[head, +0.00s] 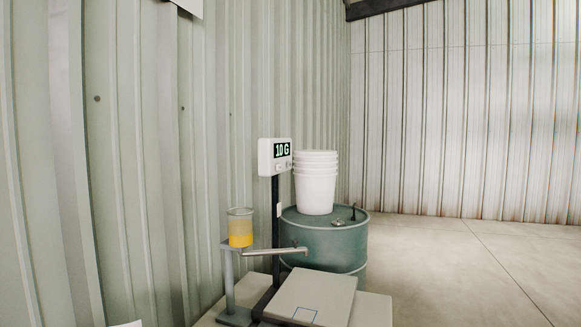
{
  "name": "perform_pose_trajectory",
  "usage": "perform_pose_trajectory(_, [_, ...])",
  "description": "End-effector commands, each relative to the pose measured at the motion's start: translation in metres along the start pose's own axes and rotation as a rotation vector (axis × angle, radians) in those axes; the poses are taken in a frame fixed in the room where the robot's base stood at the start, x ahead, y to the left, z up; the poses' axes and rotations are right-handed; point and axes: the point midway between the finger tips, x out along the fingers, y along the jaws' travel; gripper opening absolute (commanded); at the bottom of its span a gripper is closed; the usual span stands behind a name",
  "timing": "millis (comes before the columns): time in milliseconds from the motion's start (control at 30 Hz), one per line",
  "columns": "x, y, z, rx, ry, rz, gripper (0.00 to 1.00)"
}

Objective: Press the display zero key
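The scale display (275,156) is a white box on a dark upright post, left of the middle in the head view. Its black screen (282,149) shows green characters that look like "10 G". Small keys (280,167) sit in a row below the screen. Their labels are too small to read, so I cannot tell which is the zero key. The scale platform (310,293) lies below, with a small blue square outline on it and no load visible. My gripper is not in view.
A stand beside the post holds a clear jar (240,227) with yellow contents, and a bar reaches right over the platform. A green drum (330,239) behind carries stacked white buckets (316,184). Ribbed metal walls run left and back. The floor (460,262) at right is clear.

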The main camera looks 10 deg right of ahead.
Motion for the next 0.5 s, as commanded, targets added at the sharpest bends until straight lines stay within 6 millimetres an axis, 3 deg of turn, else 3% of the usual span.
perform_pose_trajectory(367, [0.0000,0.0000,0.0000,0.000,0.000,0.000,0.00])
perform_pose_trajectory(500, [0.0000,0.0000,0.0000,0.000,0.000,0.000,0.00])
